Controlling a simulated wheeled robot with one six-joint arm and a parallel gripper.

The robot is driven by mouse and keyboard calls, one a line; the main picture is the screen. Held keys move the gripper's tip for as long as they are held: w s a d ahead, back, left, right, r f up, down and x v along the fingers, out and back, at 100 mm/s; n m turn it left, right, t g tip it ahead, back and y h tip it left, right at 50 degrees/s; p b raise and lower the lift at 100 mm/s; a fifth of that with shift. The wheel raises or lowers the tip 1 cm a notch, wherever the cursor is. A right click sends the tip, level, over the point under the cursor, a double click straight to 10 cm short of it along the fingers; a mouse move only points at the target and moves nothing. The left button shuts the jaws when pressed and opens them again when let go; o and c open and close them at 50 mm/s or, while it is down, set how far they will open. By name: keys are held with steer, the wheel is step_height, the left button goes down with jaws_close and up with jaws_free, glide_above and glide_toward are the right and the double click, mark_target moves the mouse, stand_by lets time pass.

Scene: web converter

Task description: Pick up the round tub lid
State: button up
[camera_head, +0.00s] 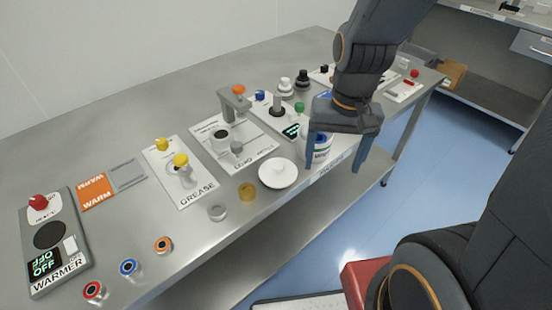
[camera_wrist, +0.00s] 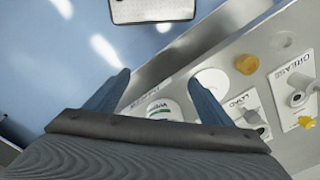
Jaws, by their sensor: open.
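The round tub lid (camera_head: 278,173) looks like a flat white disc with a small raised part, lying near the table's front edge. In the wrist view the lid (camera_wrist: 213,79) shows just right of the right fingertip. A white tub (camera_head: 321,146) with a blue label stands right of the lid, partly hidden by my gripper. My gripper (camera_head: 335,170) is open, pointing down at the table's front edge, right of the lid and apart from it. In the wrist view my gripper (camera_wrist: 158,78) has the tub (camera_wrist: 163,109) showing between its fingers.
A yellowish disc (camera_head: 247,191) and a grey ring (camera_head: 217,212) lie left of the lid. The grease station (camera_head: 184,180) and a grey press-like stand (camera_head: 234,104) are behind. A warmer (camera_head: 50,240) is at far left. Blue floor lies beyond the front edge.

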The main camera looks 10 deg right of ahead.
mark_target(279, 165)
steer(key=shift+o, duration=1.3)
steer(key=w+a+r+m+y+p, duration=0.1)
steer(key=w+a+m+p, duration=0.4)
steer(key=a+m, duration=0.4)
steer(key=w+m, duration=0.1)
steer(key=m, duration=0.2)
steer(key=shift+w+g+p, duration=0.15)
steer(key=shift+g+p, duration=0.15)
steer(key=shift+p, duration=0.05)
steer(key=shift+m, duration=0.8)
steer(key=shift+a+f+p, duration=0.2)
steer(key=shift+a+f, duration=0.15)
steer(key=shift+f, duration=0.95)
steer(key=shift+a+f+p, duration=0.25)
steer(key=shift+a+f, duration=0.15)
steer(key=shift+f, duration=0.95)
steer(key=shift+a+f+p, duration=0.2)
steer(key=shift+a+f, duration=0.15)
steer(key=shift+f, duration=0.95)
steer(key=c, duration=0.8)
